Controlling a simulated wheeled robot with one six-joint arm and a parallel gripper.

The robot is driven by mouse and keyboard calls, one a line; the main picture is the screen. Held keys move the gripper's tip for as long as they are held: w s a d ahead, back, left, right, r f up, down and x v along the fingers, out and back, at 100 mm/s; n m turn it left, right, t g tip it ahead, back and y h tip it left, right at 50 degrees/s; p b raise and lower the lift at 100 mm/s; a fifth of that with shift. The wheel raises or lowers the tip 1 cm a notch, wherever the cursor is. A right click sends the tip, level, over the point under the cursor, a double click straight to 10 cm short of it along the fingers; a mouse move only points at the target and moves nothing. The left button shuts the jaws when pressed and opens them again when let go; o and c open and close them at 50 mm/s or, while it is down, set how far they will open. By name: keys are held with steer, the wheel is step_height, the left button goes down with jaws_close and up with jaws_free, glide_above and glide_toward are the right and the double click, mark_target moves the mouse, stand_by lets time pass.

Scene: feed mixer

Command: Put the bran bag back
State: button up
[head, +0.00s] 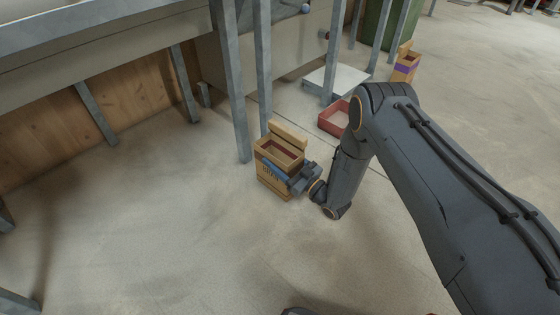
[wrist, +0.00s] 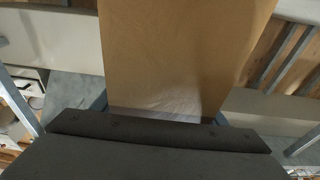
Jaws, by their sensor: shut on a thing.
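A brown, box-shaped paper bag (head: 272,184) with an open top and a raised back flap is in the middle of the head view. It has a blue strip across it and dark lettering too small to read surely, so I cannot confirm it says bran. My gripper (head: 282,170) reaches it from the right and is shut on it. The bag looks upright; I cannot tell whether its base touches the floor. In the wrist view the bag's plain brown side (wrist: 180,60) fills the upper middle, between the fingers of my gripper (wrist: 160,112).
Grey metal posts (head: 232,85) stand close behind the bag. A red tray (head: 334,118) and a white-topped platform (head: 338,80) lie beyond, to the right. Another brown bag with a purple band (head: 404,68) stands farther back. The concrete floor (head: 150,230) at front left is clear.

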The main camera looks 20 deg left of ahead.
steer(key=shift+f, duration=0.2)
steer(key=shift+f, duration=0.15)
steer(key=o, duration=1.6)
steer(key=p, duration=0.4)
glide_toward(296, 172)
steer(key=x, duration=0.5)
steer(key=shift+a+r, duration=0.25)
steer(key=shift+a, duration=0.1)
